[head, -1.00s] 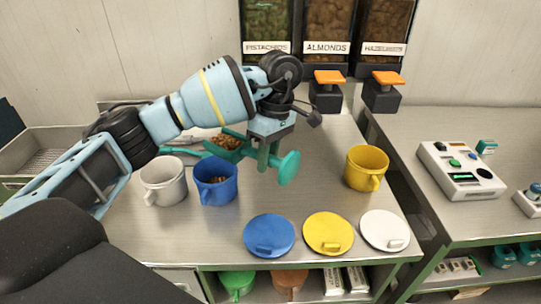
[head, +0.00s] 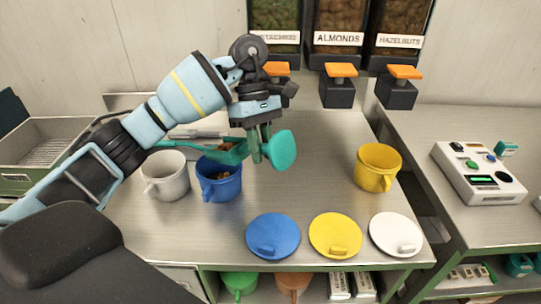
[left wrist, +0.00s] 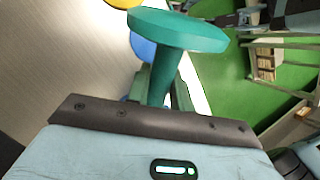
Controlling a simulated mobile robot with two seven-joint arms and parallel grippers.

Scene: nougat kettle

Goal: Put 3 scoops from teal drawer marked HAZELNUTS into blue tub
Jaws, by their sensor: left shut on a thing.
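My left gripper (head: 262,152) is shut on the handle of a teal scoop (head: 228,154), whose round end knob (head: 281,150) sticks out to the right. The knob also shows large in the left wrist view (left wrist: 178,30). The scoop's bowl is over the blue tub (head: 220,188), close to its rim; some brown pieces show at the bowl's edge. Brown pieces also lie inside the tub. A dark bin at the back carries the HAZELNUTS label (head: 400,41); no teal drawer with that mark is clear. My right gripper is not in view.
A white tub (head: 166,178) stands left of the blue one, a yellow tub (head: 377,168) to the right. Blue (head: 272,232), yellow (head: 335,232) and white (head: 396,232) lids lie in front. A scale-like device (head: 480,172) is on the right counter. The middle of the table is clear.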

